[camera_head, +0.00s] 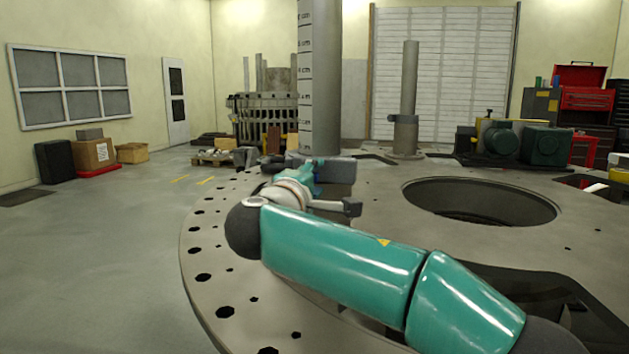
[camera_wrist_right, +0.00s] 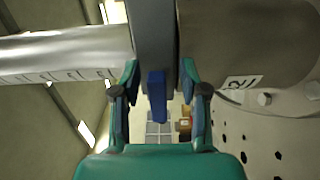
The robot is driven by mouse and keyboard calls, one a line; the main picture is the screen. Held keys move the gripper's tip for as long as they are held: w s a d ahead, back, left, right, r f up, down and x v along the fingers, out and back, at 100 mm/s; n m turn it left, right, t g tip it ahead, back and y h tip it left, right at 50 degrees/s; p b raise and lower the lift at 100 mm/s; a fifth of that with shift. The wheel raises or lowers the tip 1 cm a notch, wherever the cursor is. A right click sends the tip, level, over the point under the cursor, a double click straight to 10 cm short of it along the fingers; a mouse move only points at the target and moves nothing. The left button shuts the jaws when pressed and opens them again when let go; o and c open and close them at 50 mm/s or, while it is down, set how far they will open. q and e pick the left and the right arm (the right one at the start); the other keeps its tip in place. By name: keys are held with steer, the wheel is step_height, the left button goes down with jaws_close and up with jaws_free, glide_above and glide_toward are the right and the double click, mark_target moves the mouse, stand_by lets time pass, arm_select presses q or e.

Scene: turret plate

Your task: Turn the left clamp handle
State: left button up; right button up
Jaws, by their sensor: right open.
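The left clamp is a dark grey block (camera_head: 335,170) at the foot of the tall scaled column in the head view. It shows in the right wrist view as a dark band (camera_wrist_right: 154,35) across the column. Its blue handle (camera_wrist_right: 157,95) points down from the band, between the fingers. My right gripper (camera_head: 317,170) reaches the clamp from the near side. In the right wrist view its two fingers (camera_wrist_right: 160,95) are open, one on each side of the handle, with gaps visible. The handle is hidden in the head view. My left gripper is out of view.
The scaled column (camera_head: 320,80) rises from the round turret plate (camera_head: 225,265), which has holes along its rim. A large round opening (camera_head: 480,203) lies right of the arm. A second, thinner column (camera_head: 409,90) stands farther back. Green machinery (camera_head: 520,142) stands at the back right.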

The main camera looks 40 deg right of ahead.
steer(key=v, duration=1.2)
steer(key=shift+f, duration=0.1)
